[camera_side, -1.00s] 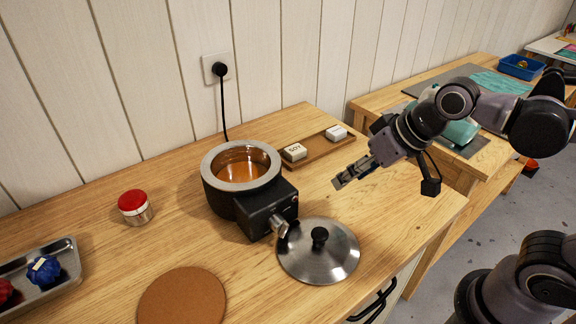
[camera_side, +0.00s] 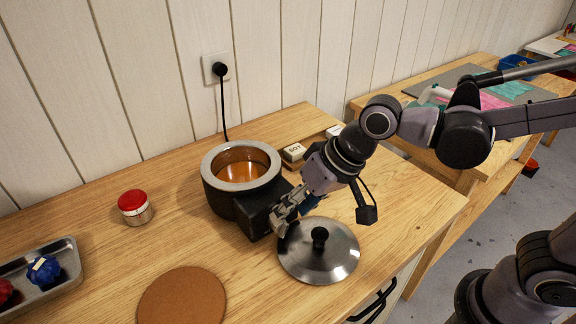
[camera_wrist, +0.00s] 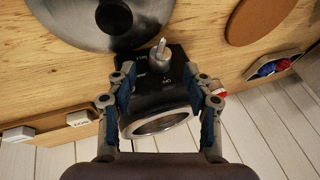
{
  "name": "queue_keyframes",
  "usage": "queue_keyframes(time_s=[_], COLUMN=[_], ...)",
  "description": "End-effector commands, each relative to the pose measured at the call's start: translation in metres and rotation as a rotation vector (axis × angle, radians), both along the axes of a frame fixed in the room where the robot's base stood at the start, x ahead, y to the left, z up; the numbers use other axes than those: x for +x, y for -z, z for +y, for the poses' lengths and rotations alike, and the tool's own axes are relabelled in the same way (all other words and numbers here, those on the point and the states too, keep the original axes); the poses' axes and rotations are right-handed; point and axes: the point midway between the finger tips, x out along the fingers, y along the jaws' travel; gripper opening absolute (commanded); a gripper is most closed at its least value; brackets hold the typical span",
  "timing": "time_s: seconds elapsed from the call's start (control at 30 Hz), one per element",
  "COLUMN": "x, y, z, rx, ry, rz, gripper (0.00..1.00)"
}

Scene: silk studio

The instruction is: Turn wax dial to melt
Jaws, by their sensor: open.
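The wax pot (camera_side: 212,184) is a black round heater with a grey rim and amber wax inside. Its black control box (camera_side: 257,214) faces the front right. The metal dial (camera_wrist: 156,58) with a thin pointer sits on that box in the wrist view. Lettering around it is too small to read. My gripper (camera_side: 279,222) is in front of the control box and hides most of the dial in the side view. In the wrist view my gripper (camera_wrist: 163,84) has its fingers spread, one on each side of the box, with the dial beyond the tips. I cannot tell whether they touch.
A steel lid (camera_side: 330,262) with a black knob lies right beside the box. A wooden tray with white blocks (camera_side: 293,152) is behind my arm. A red-capped jar (camera_side: 134,206), a cork mat (camera_side: 182,299) and a metal tray (camera_side: 64,255) lie left and front.

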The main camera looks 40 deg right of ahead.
Motion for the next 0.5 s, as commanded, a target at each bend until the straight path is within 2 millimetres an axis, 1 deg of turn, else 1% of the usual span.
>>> queue_keyframes(time_s=[0.1, 0.2, 0.37, 0.5], x=[0.006, 0.01, 0.014, 0.015], y=[0.014, 0.022, 0.032, 0.036], z=[0.005, 0.008, 0.011, 0.013], rx=[0.0, 0.0, 0.0, 0.0], ry=[0.0, 0.0, 0.0, 0.0], rz=[0.0, 0.0, -0.001, -0.001], gripper=[0.52, 0.52, 0.52, 0.52])
